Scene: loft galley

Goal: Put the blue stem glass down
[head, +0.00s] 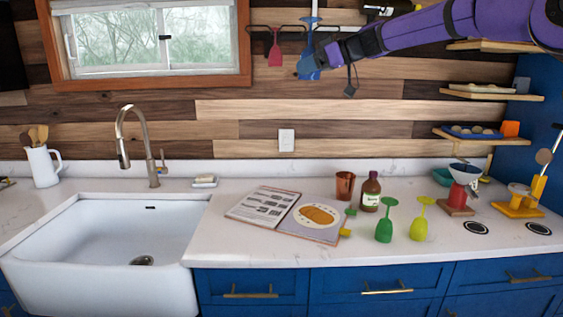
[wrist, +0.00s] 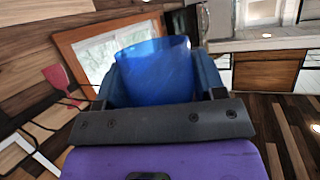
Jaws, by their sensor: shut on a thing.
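The blue stem glass (head: 311,48) is high before the wood wall, upside down, foot up and bowl down. My gripper (head: 309,68) is shut on its bowl; the wrist view shows the blue bowl (wrist: 155,72) between my two fingers (wrist: 158,80). Its stem rises beside the dark wire rack (head: 262,27); I cannot tell if its foot touches the rack. A red stem glass (head: 275,50) hangs upside down in the rack to the left. A green stem glass (head: 384,222) and a yellow one (head: 420,222) stand upside down on the counter (head: 330,252).
An open book (head: 262,207), a copper cup (head: 345,186) and a brown bottle (head: 370,190) are on the counter behind and left of the green glass. The white sink (head: 100,245) is at left. Shelves (head: 490,94) jut out at right. Bare counter lies along the front.

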